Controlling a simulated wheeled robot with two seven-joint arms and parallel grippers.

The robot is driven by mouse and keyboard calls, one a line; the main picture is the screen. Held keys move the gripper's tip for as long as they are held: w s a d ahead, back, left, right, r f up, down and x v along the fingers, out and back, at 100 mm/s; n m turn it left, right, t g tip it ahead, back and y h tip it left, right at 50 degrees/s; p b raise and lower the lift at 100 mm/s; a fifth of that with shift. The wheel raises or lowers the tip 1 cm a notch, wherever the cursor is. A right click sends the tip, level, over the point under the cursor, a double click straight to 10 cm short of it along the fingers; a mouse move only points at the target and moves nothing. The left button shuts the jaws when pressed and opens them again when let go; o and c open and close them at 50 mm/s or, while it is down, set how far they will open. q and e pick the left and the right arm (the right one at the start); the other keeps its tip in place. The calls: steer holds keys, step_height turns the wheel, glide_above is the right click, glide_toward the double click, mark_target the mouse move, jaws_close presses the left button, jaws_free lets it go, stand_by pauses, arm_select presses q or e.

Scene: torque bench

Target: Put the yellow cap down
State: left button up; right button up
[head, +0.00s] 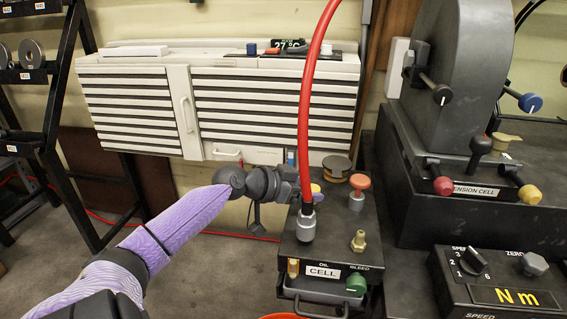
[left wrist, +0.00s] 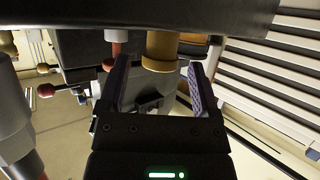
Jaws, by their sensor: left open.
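My right gripper is not in view.
The black cell box (head: 338,235) carries an orange knob (head: 358,183), a dark round lid (head: 336,165), a brass fitting (head: 358,240) and a green knob (head: 355,283). The red hose (head: 308,100) rises close to my gripper. A drawer cabinet (head: 270,110) stands behind.

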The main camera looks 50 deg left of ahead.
arm_select(q)
steer(key=p+v, duration=0.4)
steer(key=v, duration=0.5)
steer(key=s+f+n+g+y, duration=0.1)
steer(key=s+f+n+g, duration=0.3)
steer(key=f, duration=0.6)
steer(key=s+f+m+g+y, duration=0.1)
steer(key=s+f+y, duration=0.1)
steer(key=s+f, duration=0.6)
steer(key=s+f+n+g+y, duration=0.1)
steer(key=s+f+n+g, duration=0.15)
steer(key=f, duration=0.85)
steer(key=s+d+f+m+g, duration=0.2)
steer(key=s+d+f, duration=0.5)
steer(key=s, duration=0.5)
steer(key=s+d+f+m+g, duration=0.3)
steer(key=s+d+f, duration=0.3)
steer(key=s+d, duration=0.6)
steer(key=shift+f+m+g, duration=0.35)
steer(key=shift+f+g, duration=0.05)
steer(key=shift+g, duration=0.45)
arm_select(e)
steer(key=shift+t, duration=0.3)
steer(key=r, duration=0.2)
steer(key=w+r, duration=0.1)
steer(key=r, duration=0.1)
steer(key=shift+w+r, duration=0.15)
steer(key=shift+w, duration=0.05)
arm_select(q)
steer(key=shift+s, duration=0.1)
